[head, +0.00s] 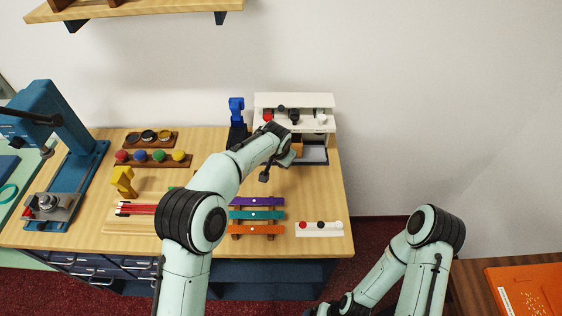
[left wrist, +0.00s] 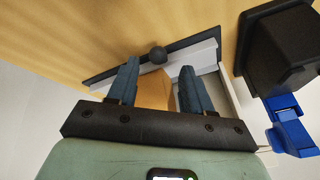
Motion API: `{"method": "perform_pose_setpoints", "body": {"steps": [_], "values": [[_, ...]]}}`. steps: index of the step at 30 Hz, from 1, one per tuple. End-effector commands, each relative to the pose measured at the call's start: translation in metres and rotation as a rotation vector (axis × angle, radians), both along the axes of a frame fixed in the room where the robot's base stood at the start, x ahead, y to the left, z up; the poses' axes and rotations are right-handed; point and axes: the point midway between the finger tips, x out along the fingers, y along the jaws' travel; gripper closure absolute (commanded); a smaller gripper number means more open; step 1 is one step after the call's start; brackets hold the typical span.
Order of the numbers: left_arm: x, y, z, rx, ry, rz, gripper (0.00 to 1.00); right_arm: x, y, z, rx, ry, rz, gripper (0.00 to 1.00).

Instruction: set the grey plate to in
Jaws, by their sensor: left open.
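The grey plate (left wrist: 190,45) is a dark grey strip in the left wrist view, with a round black knob (left wrist: 157,55) on it. It fronts a pale tray (left wrist: 212,88) that stands out from the white cabinet; the tray also shows in the head view (head: 314,154). My left gripper (left wrist: 160,75) is open, its two dark blue fingers apart on this side of the plate. The knob shows beyond the gap between them. In the head view my left arm and hand hide part of the plate. My right gripper is only partly visible at the bottom edge.
The white cabinet (head: 293,100) stands against the wall with small knobs on it. A blue piece on a dark block (head: 237,107) stands to its left. Coloured bars (head: 257,215) and a white strip with knobs (head: 320,229) lie near the front edge. Free wood shows right of the bars.

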Motion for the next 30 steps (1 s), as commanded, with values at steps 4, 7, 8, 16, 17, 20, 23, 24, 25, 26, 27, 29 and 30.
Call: {"method": "perform_pose_setpoints", "body": {"steps": [4, 7, 8, 16, 17, 20, 23, 24, 25, 26, 27, 29, 30], "values": [[-0.016, 0.002, 0.033, -0.002, -0.004, -0.002, 0.50, -0.006, 0.000, -0.007, 0.000, 0.007, 0.000, 0.03], [-0.024, 0.003, 0.053, -0.003, -0.004, -0.001, 0.50, -0.007, 0.000, -0.009, 0.000, 0.008, -0.001, 0.03], [-0.027, 0.004, 0.058, -0.002, -0.003, -0.002, 0.50, -0.007, 0.000, -0.009, -0.001, 0.008, 0.000, 0.03], [-0.041, 0.006, 0.087, -0.001, -0.002, -0.001, 0.50, -0.008, 0.000, -0.010, 0.000, 0.009, 0.000, 0.03], [-0.041, 0.006, 0.089, -0.001, -0.002, -0.001, 0.50, -0.008, 0.000, -0.010, 0.000, 0.009, 0.000, 0.03], [-0.042, 0.006, 0.091, -0.001, -0.002, -0.001, 0.50, -0.008, 0.000, -0.010, 0.000, 0.009, 0.000, 0.03], [-0.042, 0.006, 0.091, -0.001, -0.002, -0.001, 0.50, -0.008, 0.000, -0.010, 0.000, 0.009, 0.000, 0.03], [-0.042, 0.006, 0.091, -0.001, -0.002, -0.001, 0.50, -0.008, 0.000, -0.010, 0.000, 0.009, 0.000, 0.03], [-0.042, 0.006, 0.091, -0.001, -0.002, -0.001, 0.50, -0.008, 0.000, -0.010, 0.000, 0.009, 0.000, 0.03], [-0.042, 0.006, 0.091, -0.001, -0.002, -0.001, 0.50, -0.008, 0.000, -0.010, 0.000, 0.009, 0.000, 0.03], [-0.042, 0.006, 0.091, -0.001, -0.002, -0.001, 0.50, -0.008, 0.000, -0.010, 0.000, 0.009, 0.000, 0.03], [-0.042, 0.006, 0.091, -0.001, -0.002, -0.001, 0.50, -0.008, 0.000, -0.010, 0.000, 0.009, 0.000, 0.03], [-0.042, 0.006, 0.091, -0.001, -0.002, -0.001, 0.50, -0.008, 0.000, -0.010, 0.000, 0.009, 0.000, 0.03]]}}
